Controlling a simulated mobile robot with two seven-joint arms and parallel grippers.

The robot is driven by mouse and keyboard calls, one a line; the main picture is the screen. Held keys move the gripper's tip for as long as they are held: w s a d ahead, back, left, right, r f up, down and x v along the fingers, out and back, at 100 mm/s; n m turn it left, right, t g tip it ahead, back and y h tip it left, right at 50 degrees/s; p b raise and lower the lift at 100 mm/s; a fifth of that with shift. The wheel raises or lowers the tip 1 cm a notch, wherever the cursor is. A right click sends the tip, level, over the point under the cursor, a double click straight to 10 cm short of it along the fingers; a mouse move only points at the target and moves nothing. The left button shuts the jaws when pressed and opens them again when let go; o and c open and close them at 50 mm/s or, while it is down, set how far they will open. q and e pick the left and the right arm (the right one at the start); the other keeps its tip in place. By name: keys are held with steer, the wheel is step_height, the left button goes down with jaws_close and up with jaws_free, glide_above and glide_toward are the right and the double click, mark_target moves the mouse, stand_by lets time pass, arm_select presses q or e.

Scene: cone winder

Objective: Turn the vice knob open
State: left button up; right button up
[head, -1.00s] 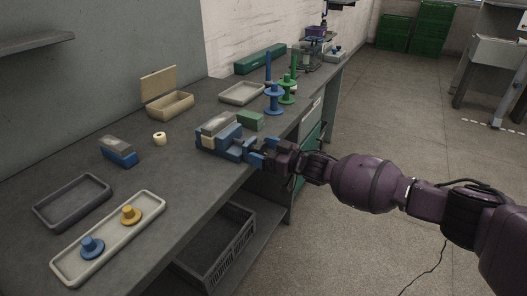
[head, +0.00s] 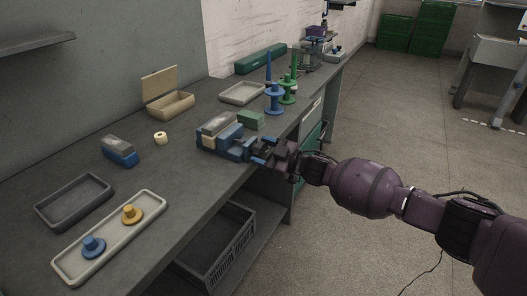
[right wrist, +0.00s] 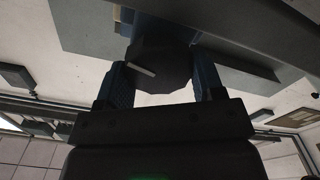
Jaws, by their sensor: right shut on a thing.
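The blue vice (head: 236,149) stands at the bench's front edge in the head view, with a grey block between its jaws. Its knob is largely hidden behind my right gripper (head: 264,152) there. In the right wrist view the dark, faceted knob (right wrist: 158,65) with a pale line mark sits between the two blue fingers of my right gripper (right wrist: 164,80). The gripper is shut on the knob, one finger on each side. My left gripper is not in view.
Blue and green spools (head: 274,97) stand behind the vice. A small green block (head: 250,120) lies beside it. A long pale tray (head: 72,268) with two pegs lies front left. A grey crate (head: 232,250) sits below the bench. The floor to the right is free.

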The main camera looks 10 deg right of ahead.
steer(key=o, duration=0.9)
steer(key=shift+s+d, duration=0.25)
steer(key=shift+d, duration=0.1)
steer(key=p+v, duration=0.1)
steer(key=v, duration=0.9)
steer(key=shift+p, duration=0.4)
